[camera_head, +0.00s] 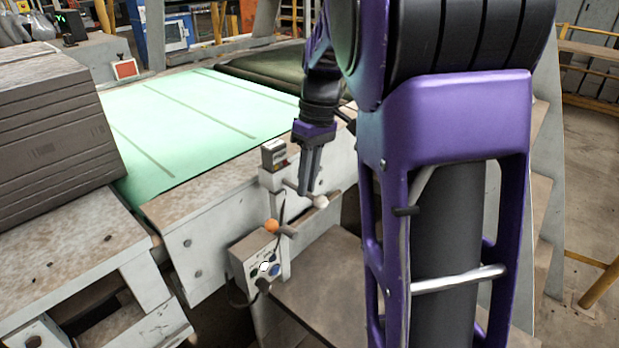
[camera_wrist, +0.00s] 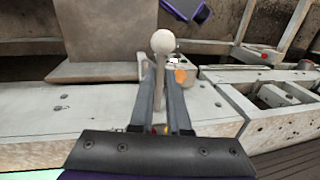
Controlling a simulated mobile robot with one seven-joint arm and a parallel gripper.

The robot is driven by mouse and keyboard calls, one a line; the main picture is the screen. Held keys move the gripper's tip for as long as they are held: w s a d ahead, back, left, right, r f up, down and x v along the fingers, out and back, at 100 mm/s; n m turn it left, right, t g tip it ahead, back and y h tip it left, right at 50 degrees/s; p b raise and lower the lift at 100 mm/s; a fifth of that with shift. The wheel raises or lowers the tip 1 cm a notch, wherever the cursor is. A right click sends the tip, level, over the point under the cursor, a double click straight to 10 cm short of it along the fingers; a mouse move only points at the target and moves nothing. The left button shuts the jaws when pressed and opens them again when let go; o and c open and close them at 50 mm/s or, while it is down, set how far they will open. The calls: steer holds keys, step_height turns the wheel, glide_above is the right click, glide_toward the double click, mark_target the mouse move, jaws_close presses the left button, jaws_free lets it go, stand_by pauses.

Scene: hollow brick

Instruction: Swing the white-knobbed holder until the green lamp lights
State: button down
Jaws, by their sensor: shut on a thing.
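The white knob (camera_head: 320,202) of the holder shows at the conveyor's side in the head view, at the end of a thin rod. My gripper (camera_head: 308,190) reaches down to it and is shut on the holder's rod. In the wrist view the white knob (camera_wrist: 163,41) stands beyond my fingertips (camera_wrist: 161,72), with the rod between the two fingers. A small grey box (camera_head: 274,152) with a dark and reddish face sits just above the holder. I cannot make out a lit green lamp; the holder's pivot is not clear.
An orange knob (camera_head: 272,226) on a short rod sits lower left of the holder; it also shows in the wrist view (camera_wrist: 180,76). A control box (camera_head: 240,264) with several buttons hangs below. The green conveyor belt (camera_head: 190,125) and a cardboard stack (camera_head: 50,135) lie left.

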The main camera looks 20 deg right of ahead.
steer(key=shift+s+a+m, duration=0.1)
steer(key=shift+a+m, duration=0.1)
steer(key=shift+m, duration=0.1)
steer(key=c, duration=0.9)
jaws_free()
steer(key=d+r, duration=0.1)
steer(key=r, duration=0.4)
steer(key=w+d+r+p, duration=0.1)
steer(key=r, duration=0.5)
steer(key=d+r+p, duration=0.1)
steer(key=r, duration=0.5)
steer(key=shift+w, duration=0.2)
steer(key=shift+d, duration=0.1)
